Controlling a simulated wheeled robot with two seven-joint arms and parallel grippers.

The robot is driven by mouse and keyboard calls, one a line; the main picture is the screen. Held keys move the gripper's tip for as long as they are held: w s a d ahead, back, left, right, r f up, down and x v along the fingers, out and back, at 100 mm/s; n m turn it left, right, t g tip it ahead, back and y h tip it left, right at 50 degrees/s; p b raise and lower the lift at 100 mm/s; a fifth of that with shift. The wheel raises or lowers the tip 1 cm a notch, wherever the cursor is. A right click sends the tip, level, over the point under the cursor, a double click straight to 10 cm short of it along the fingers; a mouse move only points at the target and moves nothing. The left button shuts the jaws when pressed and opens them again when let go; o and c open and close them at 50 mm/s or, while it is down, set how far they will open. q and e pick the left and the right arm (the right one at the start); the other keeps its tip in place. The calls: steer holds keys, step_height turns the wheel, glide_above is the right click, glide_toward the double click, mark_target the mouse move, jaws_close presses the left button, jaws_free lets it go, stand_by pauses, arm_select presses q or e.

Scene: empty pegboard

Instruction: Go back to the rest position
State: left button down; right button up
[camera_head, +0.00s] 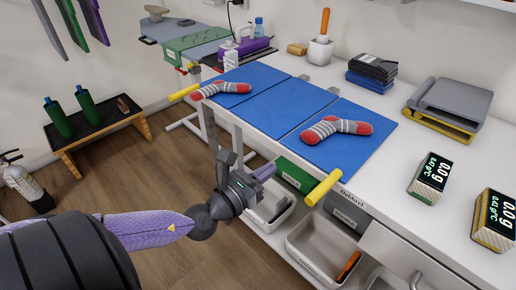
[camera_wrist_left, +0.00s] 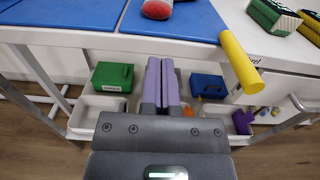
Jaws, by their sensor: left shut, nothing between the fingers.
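My left gripper (camera_head: 264,172) is shut and empty. Its purple fingers sit side by side in the left wrist view (camera_wrist_left: 161,82). It is in front of the table's front edge, level with the shelf bins below, touching nothing that I can see. My left arm comes in from the lower left of the head view. My right gripper is not in view. Two grey and red striped socks lie on the blue mat (camera_head: 280,103), one at the left (camera_head: 220,89) and one at the right (camera_head: 335,129).
Yellow handles (camera_head: 324,187) stick out from the table's front edge. Grey bins (camera_head: 325,245) and a green box (camera_head: 295,174) are under the tabletop. Two scales (camera_head: 430,177) and a grey device (camera_head: 448,104) stand on the right. A low bench (camera_head: 98,134) with green bottles stands at the left. Floor between is clear.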

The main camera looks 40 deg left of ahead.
arm_select(q)
steer(key=s+a+f+n+g+y, duration=0.35)
steer(key=s+f+n+g, duration=0.2)
steer(key=f+n, duration=0.4)
steer(key=s+a+f+n+g+y, duration=0.2)
steer(key=s+a+f+n+g, duration=0.4)
steer(key=f, duration=0.7)
steer(key=s+d+f+n+g+h, duration=0.1)
steer(key=s+d+f+n+g, duration=0.1)
steer(key=s+d+f+n, duration=0.3)
steer(key=s+d+f+n+g+h, duration=0.1)
steer(key=s+d+f+n, duration=0.4)
steer(key=s, duration=0.7)
steer(key=s+d+f+n+g+h, duration=0.1)
steer(key=s+d+f+n+g, duration=0.2)
steer(key=s+n, duration=0.6)
step_height(320, 180, down, 2)
steer(key=shift+d+f+g, duration=0.25)
steer(key=shift+d+g, duration=0.1)
steer(key=shift+d, duration=0.9)
